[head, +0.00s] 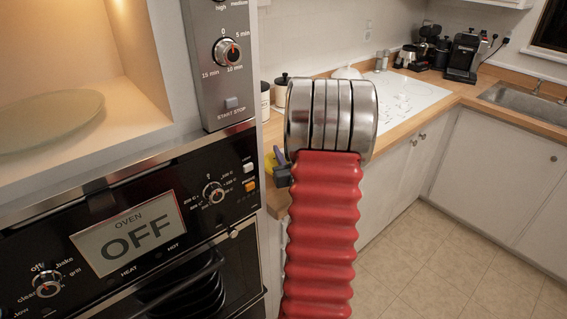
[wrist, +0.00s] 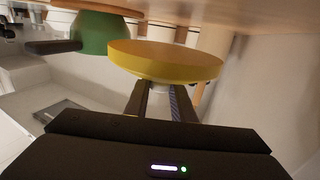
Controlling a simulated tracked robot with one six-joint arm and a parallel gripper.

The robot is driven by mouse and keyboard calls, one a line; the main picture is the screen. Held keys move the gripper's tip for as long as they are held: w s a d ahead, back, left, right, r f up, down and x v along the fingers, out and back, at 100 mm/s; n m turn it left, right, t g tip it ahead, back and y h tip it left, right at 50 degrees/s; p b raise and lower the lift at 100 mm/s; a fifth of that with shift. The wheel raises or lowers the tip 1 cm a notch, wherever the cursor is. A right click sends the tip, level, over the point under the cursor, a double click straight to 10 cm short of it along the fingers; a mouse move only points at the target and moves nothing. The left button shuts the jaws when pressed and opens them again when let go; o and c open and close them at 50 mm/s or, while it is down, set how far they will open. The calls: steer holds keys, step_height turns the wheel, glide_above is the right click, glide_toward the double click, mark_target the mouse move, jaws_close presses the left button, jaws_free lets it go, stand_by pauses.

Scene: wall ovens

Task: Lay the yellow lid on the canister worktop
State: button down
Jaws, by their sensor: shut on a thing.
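The yellow lid (wrist: 165,62) is a flat round disc, held at the tips of the two dark fingers of my gripper (wrist: 162,98) in the wrist view. In the head view only a small yellow part of it (head: 270,162) shows between the oven cabinet and my red arm. My gripper in the head view is mostly hidden behind the arm. The wooden worktop (head: 405,131) runs behind my arm, with canisters with dark knobs (head: 281,90) on it. I cannot tell whether the lid touches the worktop.
A green pan-like thing (wrist: 96,34) with a dark handle shows beside the lid in the wrist view. The oven panel (head: 130,240) stands close at left. A white hob (head: 405,97), coffee machine (head: 463,58) and sink (head: 525,100) are further back. The tiled floor (head: 440,235) is clear.

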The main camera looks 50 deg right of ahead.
steer(key=shift+f, duration=2.05)
steer(key=c, duration=1.5)
jaws_free()
steer(key=shift+f, duration=0.1)
steer(key=v, duration=1.2)
steer(key=shift+s, duration=0.1)
